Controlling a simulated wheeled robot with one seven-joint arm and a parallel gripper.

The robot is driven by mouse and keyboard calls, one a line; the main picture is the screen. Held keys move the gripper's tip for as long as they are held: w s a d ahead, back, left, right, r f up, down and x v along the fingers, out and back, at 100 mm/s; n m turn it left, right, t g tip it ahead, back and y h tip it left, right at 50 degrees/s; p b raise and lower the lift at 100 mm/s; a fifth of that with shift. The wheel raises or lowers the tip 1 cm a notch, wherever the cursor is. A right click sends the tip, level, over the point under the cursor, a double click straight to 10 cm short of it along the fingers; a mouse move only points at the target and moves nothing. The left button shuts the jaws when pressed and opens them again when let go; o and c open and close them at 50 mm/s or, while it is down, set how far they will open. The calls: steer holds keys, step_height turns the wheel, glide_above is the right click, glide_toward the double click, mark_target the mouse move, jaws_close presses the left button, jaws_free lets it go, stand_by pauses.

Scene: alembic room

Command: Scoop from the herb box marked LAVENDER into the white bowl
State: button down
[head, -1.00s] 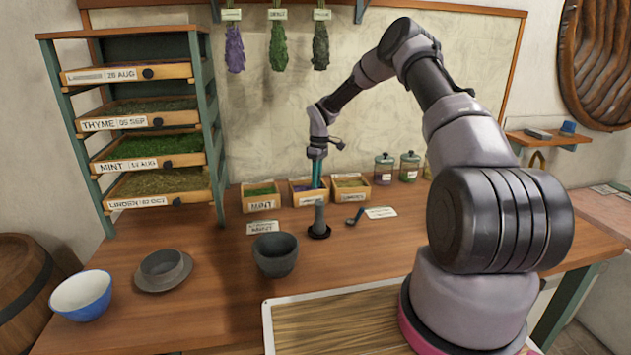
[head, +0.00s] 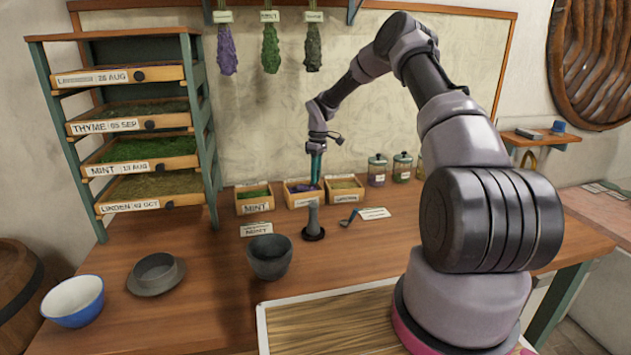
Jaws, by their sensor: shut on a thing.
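My gripper (head: 317,147) is shut on an upright teal tool (head: 316,168), which looks like a scoop. The tool is over the middle herb box (head: 304,200), its lower end at the purple herb inside. I cannot tell whether the tip touches the herb or carries any. The box's label is too small to read, but its purple filling fits lavender. The white bowl (head: 73,300), white inside and blue outside, stands at the table's left front corner, far from my gripper.
The MINT box (head: 255,207) and another herb box (head: 344,196) flank the middle one. A pestle (head: 313,222), grey mortar (head: 270,258), dark dish (head: 156,276) and small blue spoon (head: 348,220) lie in front. A drying rack (head: 130,130) stands left.

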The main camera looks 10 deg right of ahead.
steer(key=shift+r, duration=3.15)
